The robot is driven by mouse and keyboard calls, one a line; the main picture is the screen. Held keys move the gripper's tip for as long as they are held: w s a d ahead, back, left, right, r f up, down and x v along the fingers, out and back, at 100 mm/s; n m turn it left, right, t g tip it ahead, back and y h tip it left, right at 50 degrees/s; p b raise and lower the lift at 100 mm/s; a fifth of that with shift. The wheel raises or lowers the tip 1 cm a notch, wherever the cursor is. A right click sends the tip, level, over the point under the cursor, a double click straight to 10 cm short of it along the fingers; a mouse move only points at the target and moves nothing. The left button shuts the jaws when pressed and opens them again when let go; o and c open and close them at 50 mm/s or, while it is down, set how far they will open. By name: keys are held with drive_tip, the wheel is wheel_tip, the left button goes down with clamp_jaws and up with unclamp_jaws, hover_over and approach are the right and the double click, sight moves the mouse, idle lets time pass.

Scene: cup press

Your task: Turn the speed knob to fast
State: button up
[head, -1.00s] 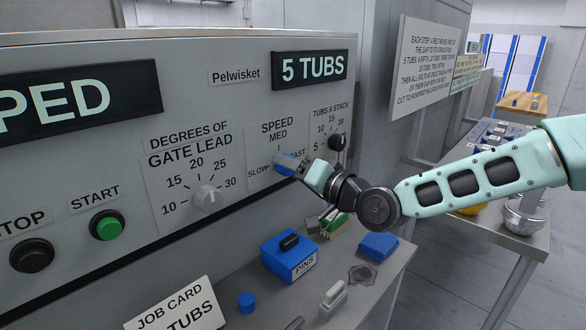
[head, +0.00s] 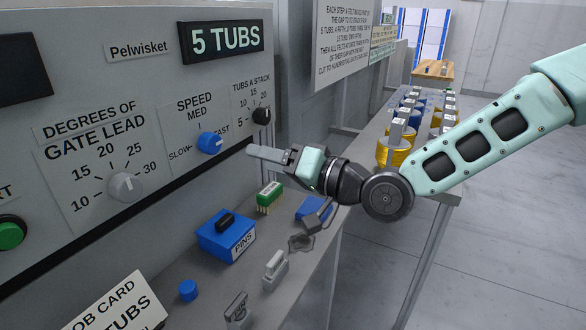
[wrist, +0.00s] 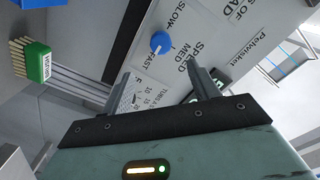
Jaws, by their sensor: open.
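The blue speed knob (head: 210,143) is on the grey panel, between the SLOW and FAST labels and below MED. Its pale pointer mark seems to be turned toward the FAST side, though it is small. The knob also shows in the wrist view (wrist: 160,43), ahead of the fingers and clear of them. My gripper (head: 265,153) is to the right of the knob and stands off the panel, touching nothing. In the wrist view the fingers (wrist: 158,72) are apart with nothing between them.
A black tubs-a-stack knob (head: 262,115) is right of the speed knob. A grey gate lead knob (head: 125,187) is to the left. On the shelf below are a blue PINS box (head: 226,236), a green brush-like block (head: 269,197) and small loose parts. Open floor lies right.

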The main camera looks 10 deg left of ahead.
drive_tip(key=shift+v, duration=2.3)
